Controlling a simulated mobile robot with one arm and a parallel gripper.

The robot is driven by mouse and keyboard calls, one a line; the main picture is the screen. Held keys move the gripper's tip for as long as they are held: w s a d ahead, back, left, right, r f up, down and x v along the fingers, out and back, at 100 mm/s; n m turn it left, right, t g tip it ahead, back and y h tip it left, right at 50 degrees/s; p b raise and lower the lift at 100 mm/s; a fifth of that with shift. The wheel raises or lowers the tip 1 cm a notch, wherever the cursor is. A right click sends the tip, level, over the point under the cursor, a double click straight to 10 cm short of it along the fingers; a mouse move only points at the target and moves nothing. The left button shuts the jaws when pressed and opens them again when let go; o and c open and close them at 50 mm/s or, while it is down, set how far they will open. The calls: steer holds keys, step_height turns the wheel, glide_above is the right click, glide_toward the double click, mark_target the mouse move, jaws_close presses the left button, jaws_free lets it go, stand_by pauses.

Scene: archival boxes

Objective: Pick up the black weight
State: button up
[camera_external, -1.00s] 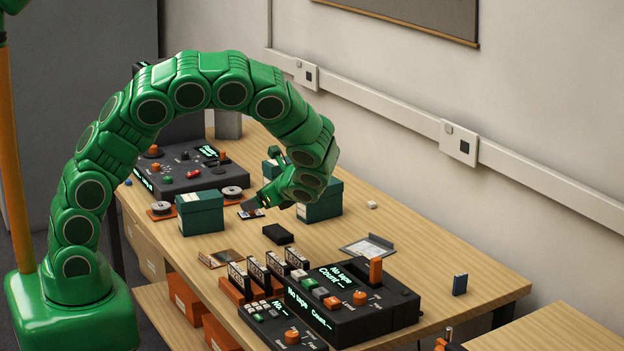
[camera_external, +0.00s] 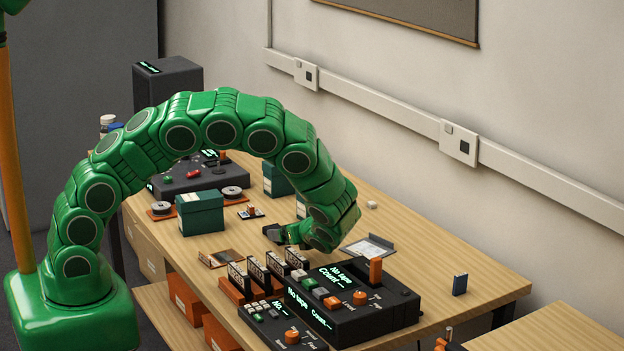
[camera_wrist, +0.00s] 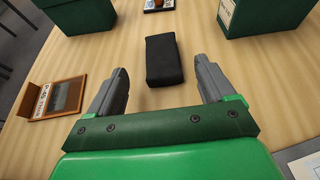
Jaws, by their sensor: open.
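The black weight (camera_wrist: 163,60) is a small dark block lying on the wooden table, in the upper middle of the wrist view. The block lies ahead of and between the lines of the fingers, apart from both. In the external view my gripper (camera_external: 281,234) is low over the table, its fingers pointing left.
A green box (camera_external: 200,213) stands left of my gripper, and another green box (camera_wrist: 262,14) is at upper right in the wrist view. A brown framed card (camera_wrist: 60,98) lies left of the fingers. A black control console (camera_external: 352,316) stands in front.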

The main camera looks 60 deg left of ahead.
steer(key=shift+x, duration=2.75)
steer(key=shift+w+d, duration=0.1)
steer(key=c, duration=1.3)
